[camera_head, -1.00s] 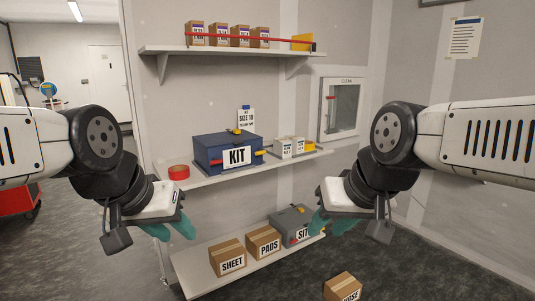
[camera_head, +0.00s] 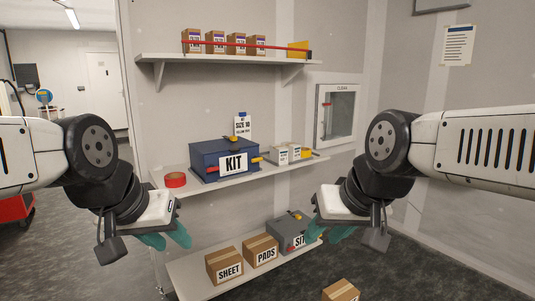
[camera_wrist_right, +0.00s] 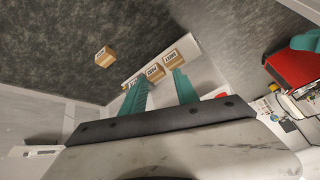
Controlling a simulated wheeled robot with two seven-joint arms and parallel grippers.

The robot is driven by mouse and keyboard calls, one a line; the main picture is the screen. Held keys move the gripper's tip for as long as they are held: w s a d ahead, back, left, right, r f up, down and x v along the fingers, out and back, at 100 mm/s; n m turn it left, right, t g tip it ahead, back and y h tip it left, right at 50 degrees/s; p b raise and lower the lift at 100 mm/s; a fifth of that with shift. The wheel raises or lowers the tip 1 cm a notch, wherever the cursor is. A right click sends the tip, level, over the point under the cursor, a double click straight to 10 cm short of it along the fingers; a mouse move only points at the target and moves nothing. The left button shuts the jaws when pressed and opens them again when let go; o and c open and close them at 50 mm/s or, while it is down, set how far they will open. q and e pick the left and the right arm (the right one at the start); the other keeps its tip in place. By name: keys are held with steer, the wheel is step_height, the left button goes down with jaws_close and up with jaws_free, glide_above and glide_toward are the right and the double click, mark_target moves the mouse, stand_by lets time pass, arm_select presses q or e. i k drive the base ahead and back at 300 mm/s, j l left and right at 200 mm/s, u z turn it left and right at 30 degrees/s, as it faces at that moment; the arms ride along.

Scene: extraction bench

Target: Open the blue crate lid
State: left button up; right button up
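The blue crate (camera_head: 209,156) marked KIT sits on the middle shelf in the head view, with its lid (camera_head: 222,145) down. A red part and a yellow-orange part show at the crate's front. My left gripper (camera_head: 168,238) is below and left of the crate, apart from it, with its teal fingers spread and empty. My right gripper (camera_head: 326,231) is below and right of the crate. In the right wrist view, its teal fingers (camera_wrist_right: 160,80) are apart with nothing between them.
The middle shelf (camera_head: 205,187) also holds red tape (camera_head: 175,180) left of the crate and small white boxes (camera_head: 281,156) to its right. The lower shelf (camera_head: 215,284) holds cartons and a grey crate (camera_head: 283,236). The upper shelf (camera_head: 215,58) overhangs, with open space below it.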

mark_target(219, 145)
steer(key=i+l, duration=0.15)
steer(key=i, duration=0.25)
steer(key=i+l+z, duration=0.1)
steer(key=i, duration=0.25)
steer(key=i+l, duration=0.2)
steer(key=i, duration=0.2)
